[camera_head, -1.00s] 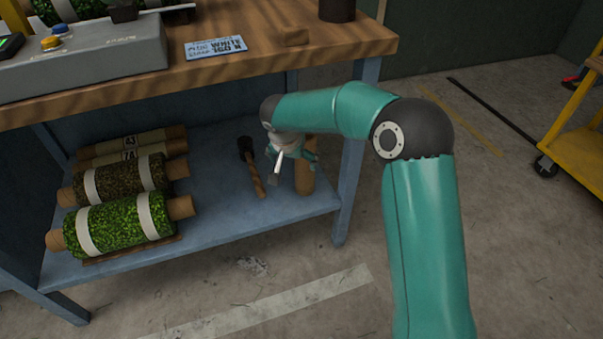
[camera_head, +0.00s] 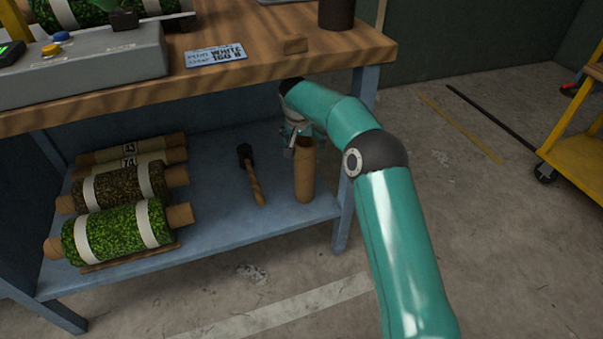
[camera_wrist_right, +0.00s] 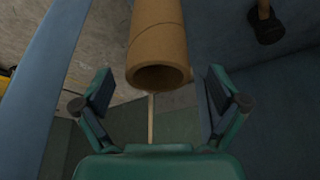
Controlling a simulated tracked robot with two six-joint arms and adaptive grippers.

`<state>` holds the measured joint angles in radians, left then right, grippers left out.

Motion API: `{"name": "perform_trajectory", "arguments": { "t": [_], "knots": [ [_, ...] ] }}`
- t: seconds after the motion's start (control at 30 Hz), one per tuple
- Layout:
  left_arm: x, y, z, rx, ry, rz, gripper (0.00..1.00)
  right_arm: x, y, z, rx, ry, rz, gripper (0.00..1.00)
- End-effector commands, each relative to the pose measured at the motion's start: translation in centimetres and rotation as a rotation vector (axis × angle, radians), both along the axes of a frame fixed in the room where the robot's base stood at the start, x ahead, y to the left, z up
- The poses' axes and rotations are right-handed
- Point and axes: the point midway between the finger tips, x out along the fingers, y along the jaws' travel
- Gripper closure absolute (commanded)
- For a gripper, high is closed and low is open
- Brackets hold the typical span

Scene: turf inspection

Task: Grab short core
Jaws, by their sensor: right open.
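A short cardboard core (camera_head: 304,178) stands upright on the lower shelf, near its right front leg. My right gripper (camera_head: 296,136) is at the core's upper end and partly covers it in the head view. In the right wrist view the core (camera_wrist_right: 158,40) shows its round open end, ahead of and between the spread fingers of the right gripper (camera_wrist_right: 160,92). The fingers are open, with a gap on both sides of the core.
The blue lower shelf (camera_head: 225,220) also holds a black-headed mallet (camera_head: 252,175) left of the core and green and brown turf rolls (camera_head: 118,230). The wooden tabletop (camera_head: 330,52) overhangs the shelf. A blue leg (camera_head: 351,190) stands close right of the core.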

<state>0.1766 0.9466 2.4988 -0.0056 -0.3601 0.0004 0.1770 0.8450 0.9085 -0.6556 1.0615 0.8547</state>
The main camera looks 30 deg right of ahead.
Motion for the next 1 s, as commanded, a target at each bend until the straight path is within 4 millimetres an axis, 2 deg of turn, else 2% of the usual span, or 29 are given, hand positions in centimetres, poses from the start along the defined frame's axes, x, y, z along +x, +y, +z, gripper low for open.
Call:
{"name": "perform_trajectory", "arguments": {
  "t": [0.03,0.23,0.4,0.6,1.0],
  "knots": [
    [0.0,0.0,-0.5,0.0,0.0,0.0,0.6,0.1,-0.2,-1.2,0.001,0.003,-0.001,0.03],
    [0.0,0.0,-1.4,0.0,0.0,0.0,0.6,0.9,-1.0,-3.9,0.001,0.003,-0.001,0.03],
    [0.0,0.0,-1.6,0.0,0.0,0.0,0.6,1.2,-1.3,-4.7,0.001,0.001,0.0,0.03],
    [0.0,0.0,-1.6,0.0,0.0,0.0,0.6,1.2,-1.3,-4.7,0.0,0.001,0.001,0.03],
    [0.0,0.0,-1.6,0.0,0.0,0.0,0.6,1.3,-1.3,-4.7,0.0,0.001,0.001,0.7]
  ]
}}
